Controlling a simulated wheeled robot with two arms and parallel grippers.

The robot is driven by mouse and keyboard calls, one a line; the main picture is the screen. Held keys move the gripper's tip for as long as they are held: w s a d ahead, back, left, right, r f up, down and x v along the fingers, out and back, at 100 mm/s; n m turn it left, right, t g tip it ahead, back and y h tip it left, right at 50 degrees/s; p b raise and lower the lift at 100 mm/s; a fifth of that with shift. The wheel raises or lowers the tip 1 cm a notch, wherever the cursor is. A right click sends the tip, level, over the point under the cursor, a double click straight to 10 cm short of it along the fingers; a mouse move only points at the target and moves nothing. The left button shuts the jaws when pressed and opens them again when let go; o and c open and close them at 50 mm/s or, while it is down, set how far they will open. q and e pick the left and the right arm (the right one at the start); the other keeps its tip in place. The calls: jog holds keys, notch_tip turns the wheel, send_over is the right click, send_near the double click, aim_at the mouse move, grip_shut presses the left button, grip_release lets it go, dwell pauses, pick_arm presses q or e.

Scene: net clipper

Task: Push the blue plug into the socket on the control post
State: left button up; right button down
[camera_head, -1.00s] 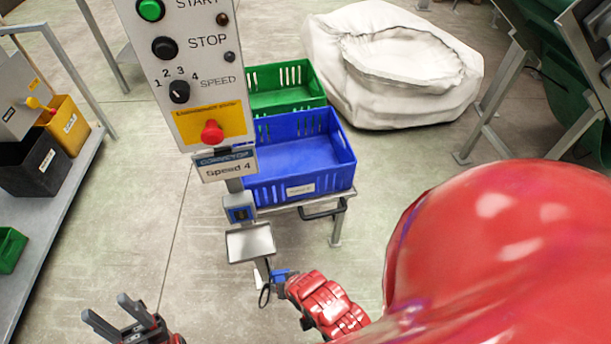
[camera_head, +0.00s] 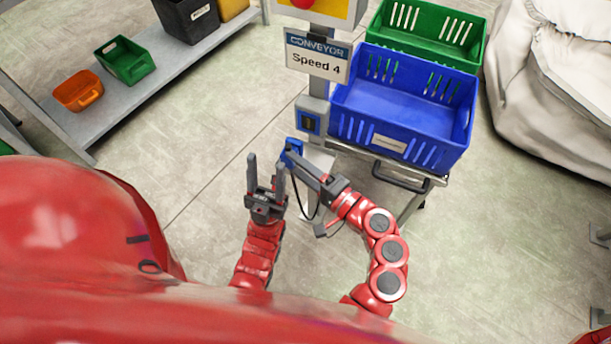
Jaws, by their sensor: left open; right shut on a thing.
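The control post carries a blue-framed socket (camera_head: 309,121) below its "Speed 4" sign. The blue plug (camera_head: 292,149) is just below and left of the socket, and it looks apart from it. My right gripper (camera_head: 296,160) is shut on the plug, and its fingers hide part of it. A dark cable (camera_head: 303,203) hangs in a loop below the plug. My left gripper (camera_head: 266,163) is open and empty, fingers pointing up the picture, just left of the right gripper. The plug's front face is not clear.
A blue crate (camera_head: 350,112) and a green crate (camera_head: 481,50) stand on a metal stand right of the post. A white sack (camera_head: 545,95) is at far right. A grey shelf (camera_head: 165,60) with bins is at upper left. The floor left of the post is clear.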

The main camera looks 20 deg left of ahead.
jog(key=shift+a, duration=0.1)
jog(key=shift+w+d+b, duration=0.2)
jog(key=shift+w+b, duration=0.15)
jog(key=shift+w, duration=1.1)
jog(key=shift+w+d+b, duration=0.2)
jog(key=shift+w+b, duration=0.15)
jog(key=shift+w, duration=1.1)
jog(key=shift+d, duration=0.1)
jog(key=shift+w+b, duration=0.4)
jog(key=shift+w, duration=0.2)
dwell(0.4)
jog(key=shift+c, duration=0.6)
grip_release()
jog(key=shift+d, duration=0.15)
